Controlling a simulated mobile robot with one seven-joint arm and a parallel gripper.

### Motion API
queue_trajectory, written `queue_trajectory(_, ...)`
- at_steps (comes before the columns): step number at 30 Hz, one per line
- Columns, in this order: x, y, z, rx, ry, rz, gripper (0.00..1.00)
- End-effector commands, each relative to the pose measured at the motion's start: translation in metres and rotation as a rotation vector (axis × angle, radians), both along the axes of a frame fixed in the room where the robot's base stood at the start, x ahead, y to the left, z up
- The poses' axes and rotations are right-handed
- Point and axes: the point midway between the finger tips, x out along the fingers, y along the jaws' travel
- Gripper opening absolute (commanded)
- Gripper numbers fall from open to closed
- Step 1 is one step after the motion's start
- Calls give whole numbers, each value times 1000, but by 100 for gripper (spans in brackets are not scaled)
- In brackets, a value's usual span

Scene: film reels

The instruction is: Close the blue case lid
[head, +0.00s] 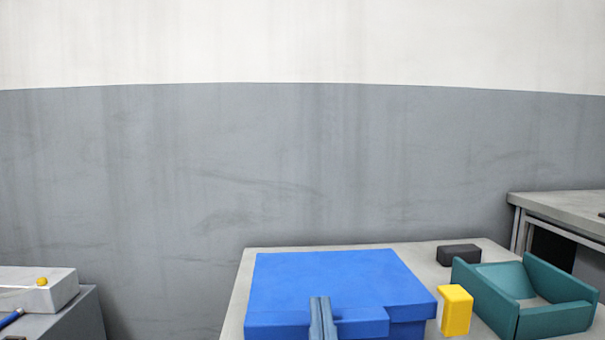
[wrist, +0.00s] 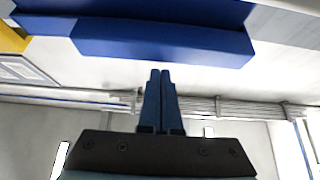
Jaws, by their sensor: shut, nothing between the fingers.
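The blue case (head: 340,275) sits on the grey table in the head view. Its lid lies flat across the top, and I see no open gap; whether it is fully seated I cannot tell. The case also shows as a dark blue shape across the top of the wrist view (wrist: 160,40). My gripper (head: 320,300) is in front of the case's front edge in the head view. In the wrist view its two fingertips (wrist: 161,72) are together with nothing between them, with a visible space between them and the blue edge.
A yellow block (head: 456,310) stands right of the case. A teal open tray (head: 558,321) is farther right, with a dark block (head: 459,255) behind. The grey table (head: 240,290) shows a narrow bare strip at left. Another table (head: 560,215) stands at far right, a grey cabinet (head: 75,315) at left.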

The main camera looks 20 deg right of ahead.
Motion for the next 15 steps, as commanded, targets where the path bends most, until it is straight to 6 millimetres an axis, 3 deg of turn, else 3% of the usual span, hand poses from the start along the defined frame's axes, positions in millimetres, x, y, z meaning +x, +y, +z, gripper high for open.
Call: queue_trajectory(15, -1, 0, -22, 1, 1, 1, 0)
